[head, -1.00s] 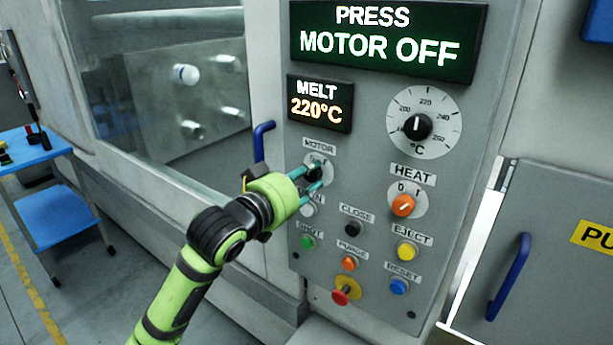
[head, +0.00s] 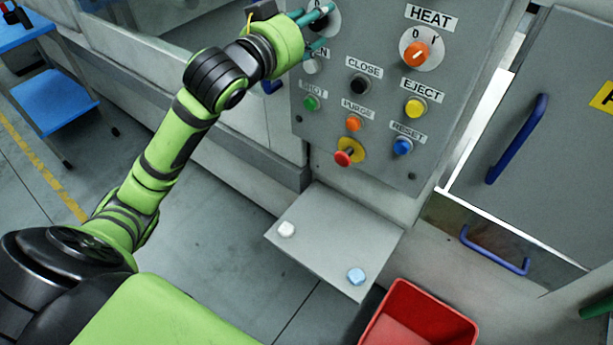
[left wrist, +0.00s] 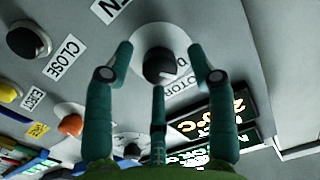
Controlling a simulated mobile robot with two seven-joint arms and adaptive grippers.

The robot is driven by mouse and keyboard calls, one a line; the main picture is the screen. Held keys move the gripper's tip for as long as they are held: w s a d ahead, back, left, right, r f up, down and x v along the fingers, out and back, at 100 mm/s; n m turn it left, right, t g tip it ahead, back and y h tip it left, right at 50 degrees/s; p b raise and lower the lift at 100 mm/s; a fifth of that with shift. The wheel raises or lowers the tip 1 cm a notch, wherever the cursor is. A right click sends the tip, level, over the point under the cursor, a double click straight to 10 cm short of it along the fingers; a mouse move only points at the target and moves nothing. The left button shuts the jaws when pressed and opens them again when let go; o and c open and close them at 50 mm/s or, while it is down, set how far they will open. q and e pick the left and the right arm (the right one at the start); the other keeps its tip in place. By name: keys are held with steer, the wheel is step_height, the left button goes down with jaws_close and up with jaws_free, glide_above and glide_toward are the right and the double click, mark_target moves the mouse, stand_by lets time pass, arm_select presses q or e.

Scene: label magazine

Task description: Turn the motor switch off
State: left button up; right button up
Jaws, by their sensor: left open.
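The motor switch is a black round knob on a pale disc, at the top edge of the head view (head: 322,22) and in the middle of the left wrist view (left wrist: 159,66). My left gripper (head: 325,28) is at this switch. In the left wrist view its open teal fingers (left wrist: 165,60) stand on either side of the knob, with a third finger below. Gaps show between the two side fingers and the knob. Which way the knob points is not clear. My right gripper is not in view.
The orange heat knob (head: 416,54) sits right of the switch. Below are several buttons, including black close (head: 360,84) and a red mushroom button (head: 344,157). A grey shelf (head: 335,240) and a red bin (head: 420,318) stand lower. Lit displays (left wrist: 236,108) show in the left wrist view.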

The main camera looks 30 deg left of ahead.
mark_target(314, 26)
arm_select(q)
steer(key=m+b, duration=0.1)
steer(key=m, duration=0.3)
steer(key=shift+f+b, duration=0.3)
steer(key=shift+b, duration=0.05)
steer(key=m+b, duration=0.1)
steer(key=m, duration=0.4)
steer(key=shift+r+m, duration=0.1)
steer(key=shift+m, duration=0.2)
steer(key=s+b, duration=0.3)
steer(key=s, duration=0.2)
steer(key=shift+a, duration=0.2)
step_height(314, 26, down, 36)
steer(key=d+n+g+y+b, duration=0.1)
steer(key=d+n+g+b, duration=0.1)
steer(key=n+g+b, duration=0.2)
steer(key=n+g, duration=0.2)
steer(key=g, duration=0.1)
steer(key=shift+s+d+n, duration=0.15)
steer(key=shift+d+n, duration=0.05)
steer(key=shift+n, duration=0.1)
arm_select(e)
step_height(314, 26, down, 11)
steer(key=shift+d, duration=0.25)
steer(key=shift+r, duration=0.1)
